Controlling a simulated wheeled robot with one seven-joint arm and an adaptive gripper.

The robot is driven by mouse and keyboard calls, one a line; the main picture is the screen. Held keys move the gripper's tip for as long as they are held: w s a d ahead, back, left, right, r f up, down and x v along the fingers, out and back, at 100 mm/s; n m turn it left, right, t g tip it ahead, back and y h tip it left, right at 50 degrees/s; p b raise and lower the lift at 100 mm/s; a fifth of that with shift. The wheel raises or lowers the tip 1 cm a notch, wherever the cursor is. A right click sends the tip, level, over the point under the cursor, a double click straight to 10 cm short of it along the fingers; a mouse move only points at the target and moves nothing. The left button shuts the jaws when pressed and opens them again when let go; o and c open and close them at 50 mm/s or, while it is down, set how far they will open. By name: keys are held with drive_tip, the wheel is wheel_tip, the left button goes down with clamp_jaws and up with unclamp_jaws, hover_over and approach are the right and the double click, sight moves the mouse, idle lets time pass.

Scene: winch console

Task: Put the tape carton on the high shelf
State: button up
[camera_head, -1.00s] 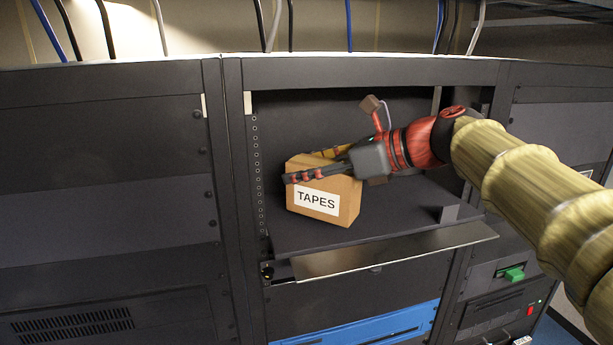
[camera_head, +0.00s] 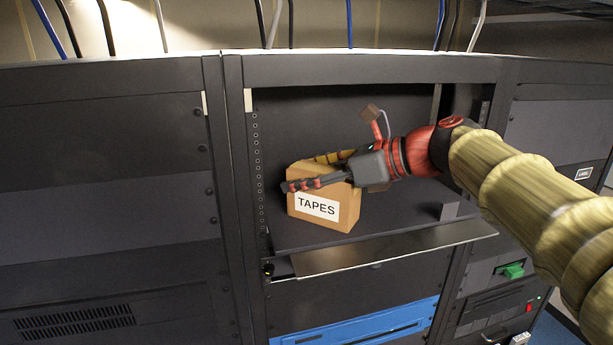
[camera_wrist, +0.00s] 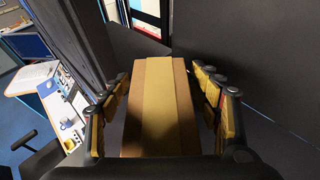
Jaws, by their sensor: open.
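The tape carton (camera_head: 325,207) is a brown box with a white "TAPES" label. It stands in the open bay of the console, on the dark shelf (camera_head: 385,215) at the bay's left side. My gripper (camera_head: 306,172) is at the carton's top, one finger in front of it and one behind. In the wrist view the carton (camera_wrist: 158,105) shows a tape strip along its top and lies between the open fingers, with a narrow gap visible on the right. Whether the fingers touch it is hard to tell. The carton's rear side is hidden.
A metal flap or ledge (camera_head: 395,250) juts out along the bay's front edge. Bay posts stand close on the left (camera_head: 236,160) and right. A small upright bracket (camera_head: 449,211) is at the shelf's right. The shelf between it and the carton is clear.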

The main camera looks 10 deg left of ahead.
drive_tip(key=shift+r, duration=0.15)
drive_tip(key=b+v, duration=0.1)
drive_tip(key=v, duration=1.1)
drive_tip(key=shift+b, duration=0.35)
